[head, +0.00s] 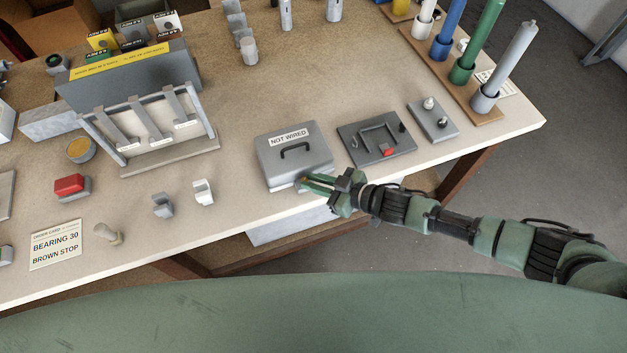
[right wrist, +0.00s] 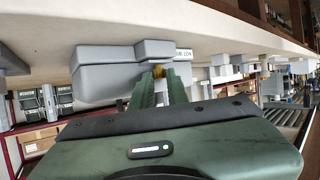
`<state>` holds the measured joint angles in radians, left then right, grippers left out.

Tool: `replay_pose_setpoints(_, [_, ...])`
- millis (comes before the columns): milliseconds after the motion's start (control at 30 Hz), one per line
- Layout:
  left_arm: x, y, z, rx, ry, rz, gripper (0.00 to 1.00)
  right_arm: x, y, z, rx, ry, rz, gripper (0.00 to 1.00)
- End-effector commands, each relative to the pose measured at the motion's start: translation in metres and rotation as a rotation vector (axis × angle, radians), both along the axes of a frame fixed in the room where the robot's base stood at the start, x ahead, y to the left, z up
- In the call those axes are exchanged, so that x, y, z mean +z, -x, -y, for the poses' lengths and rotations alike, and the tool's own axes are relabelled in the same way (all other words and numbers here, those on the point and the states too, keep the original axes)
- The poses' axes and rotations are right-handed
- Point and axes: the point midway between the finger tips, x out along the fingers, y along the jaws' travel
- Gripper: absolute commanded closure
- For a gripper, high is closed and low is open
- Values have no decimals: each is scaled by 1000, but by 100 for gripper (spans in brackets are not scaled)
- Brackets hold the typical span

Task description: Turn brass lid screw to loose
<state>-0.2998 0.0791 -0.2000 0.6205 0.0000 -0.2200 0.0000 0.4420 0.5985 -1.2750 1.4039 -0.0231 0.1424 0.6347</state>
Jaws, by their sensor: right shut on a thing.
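A grey box with a lid, a dark handle and a "NOT WIRED" label (head: 270,160) stands near the table's front edge. It also shows in the right wrist view (right wrist: 105,72). The brass lid screw (right wrist: 158,71) is a small gold piece at the box's front, between my fingertips. My right gripper (head: 304,181) reaches in from the right, and its green fingers are shut on the brass screw. The fingers hide much of the screw, and its turn position cannot be told. My left gripper is not in view.
Right of the box lie a dark plate with a red part (head: 376,145) and a smaller grey plate with knobs (head: 433,120). Two small clips (head: 203,192) and a red button (head: 71,186) stand to the left. The table's front edge is close below my gripper.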

Motion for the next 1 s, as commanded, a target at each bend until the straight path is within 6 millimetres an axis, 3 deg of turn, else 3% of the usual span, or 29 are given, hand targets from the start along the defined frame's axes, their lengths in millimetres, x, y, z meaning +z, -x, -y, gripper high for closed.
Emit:
replay_pose_setpoints(267, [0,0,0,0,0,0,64,1,-2,0,-2,0,2,100])
replay_pose_setpoints(300, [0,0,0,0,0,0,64,1,-2,0,-2,0,2,75])
replay_pose_setpoints(667, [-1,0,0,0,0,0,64,0,1,-1,-20,-1,-1,75])
replay_pose_setpoints(1000, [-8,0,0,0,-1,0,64,-2,6,-6,-191,-6,-5,75])
